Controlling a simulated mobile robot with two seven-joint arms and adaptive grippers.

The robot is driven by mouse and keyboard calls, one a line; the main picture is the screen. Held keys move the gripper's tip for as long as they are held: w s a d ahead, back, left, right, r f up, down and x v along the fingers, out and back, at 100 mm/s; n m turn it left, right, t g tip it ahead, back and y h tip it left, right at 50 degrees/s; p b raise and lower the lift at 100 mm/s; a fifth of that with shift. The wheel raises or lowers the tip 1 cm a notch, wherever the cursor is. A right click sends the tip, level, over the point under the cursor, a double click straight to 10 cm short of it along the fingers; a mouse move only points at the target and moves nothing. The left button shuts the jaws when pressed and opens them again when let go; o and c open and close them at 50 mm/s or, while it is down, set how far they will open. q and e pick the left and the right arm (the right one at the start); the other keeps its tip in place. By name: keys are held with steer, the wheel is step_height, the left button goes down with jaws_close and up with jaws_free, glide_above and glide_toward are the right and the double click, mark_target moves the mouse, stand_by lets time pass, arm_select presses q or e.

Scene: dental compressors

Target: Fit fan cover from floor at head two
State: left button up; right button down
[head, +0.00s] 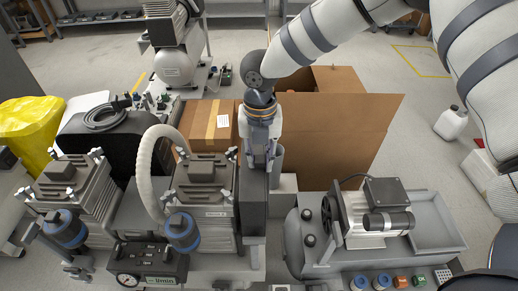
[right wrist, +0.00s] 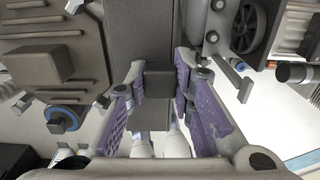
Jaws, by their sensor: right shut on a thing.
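My right gripper (head: 260,155) points down and is shut on a small dark block on the fan cover (head: 252,205). The cover is a tall dark grey box shape. It stands upright right beside the right-hand side of the middle ribbed compressor head (head: 205,190), likely head two; I cannot tell whether they touch. In the right wrist view, the purple finger pads (right wrist: 160,95) flank the block, with the cover's grey face (right wrist: 150,30) behind. Another ribbed head (head: 75,195) stands at the left. My left gripper is not in view.
A motor unit with a fan wheel on a grey tray (head: 435,230) stands right of the cover. An open cardboard box (head: 335,140) is behind. A white hose (head: 150,165) arches left of the middle head. A gauge box (head: 150,265) is in front.

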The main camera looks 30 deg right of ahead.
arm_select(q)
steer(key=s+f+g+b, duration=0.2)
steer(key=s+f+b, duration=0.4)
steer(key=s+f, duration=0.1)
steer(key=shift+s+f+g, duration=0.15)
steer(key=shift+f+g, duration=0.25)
arm_select(e)
step_height(320, 180, down, 17)
steer(key=shift+f, duration=0.15)
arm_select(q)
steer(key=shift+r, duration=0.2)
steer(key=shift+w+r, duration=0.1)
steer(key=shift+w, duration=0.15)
arm_select(e)
steer(key=shift+f, duration=0.25)
stand_by(0.7)
steer(key=c, duration=0.8)
jaws_free()
steer(key=shift+s, duration=0.1)
